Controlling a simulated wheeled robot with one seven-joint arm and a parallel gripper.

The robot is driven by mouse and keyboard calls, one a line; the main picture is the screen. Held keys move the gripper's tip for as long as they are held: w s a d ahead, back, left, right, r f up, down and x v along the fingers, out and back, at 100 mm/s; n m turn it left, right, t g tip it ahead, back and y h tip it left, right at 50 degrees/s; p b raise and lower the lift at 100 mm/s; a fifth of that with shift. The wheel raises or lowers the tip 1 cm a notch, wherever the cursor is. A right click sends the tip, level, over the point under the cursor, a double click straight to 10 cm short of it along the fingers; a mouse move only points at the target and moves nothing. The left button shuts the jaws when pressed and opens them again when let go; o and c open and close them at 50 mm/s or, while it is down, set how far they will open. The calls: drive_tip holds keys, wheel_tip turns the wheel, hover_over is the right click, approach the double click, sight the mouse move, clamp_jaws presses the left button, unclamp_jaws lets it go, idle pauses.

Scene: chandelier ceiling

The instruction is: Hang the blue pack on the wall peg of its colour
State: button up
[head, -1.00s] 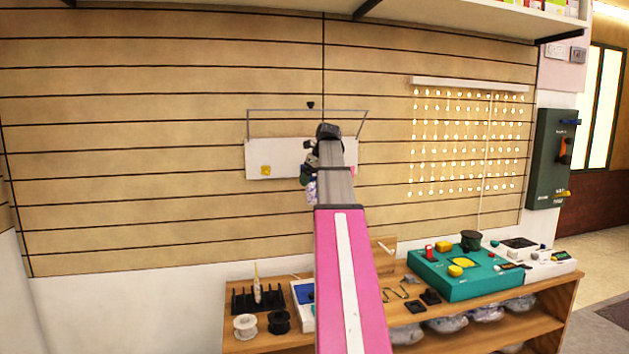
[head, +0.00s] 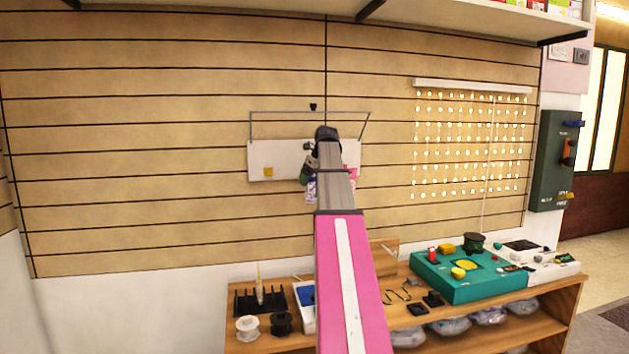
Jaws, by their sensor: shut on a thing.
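A white board (head: 283,155) hangs on the slatted wall from a thin wire frame. A yellow peg (head: 268,172) shows on its left part and a pink peg (head: 351,171) on its right part. My arm covers the middle of the board, and no blue peg is visible. My gripper (head: 307,170) is in front of the board, mostly hidden by my arm, and is shut on a small pack. A pale, bluish-purple bit of the pack (head: 311,189) shows below the gripper. Its gap to the board cannot be judged.
A wooden bench (head: 570,283) stands below, with a teal box (head: 468,287), a black rack (head: 260,302) and spools on it. A string of lights (head: 468,140) hangs right of the board. A shelf (head: 460,18) juts out above. The wall left of the board is bare.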

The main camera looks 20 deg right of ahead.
drive_tip(key=shift+w+d, duration=0.2)
drive_tip(key=shift+w, duration=0.7)
drive_tip(key=shift+w+d, duration=0.15)
drive_tip(key=shift+w, duration=0.7)
drive_tip(key=shift+w+d+f, duration=0.1)
drive_tip(key=shift+w+f, duration=0.3)
drive_tip(key=shift+w, duration=0.1)
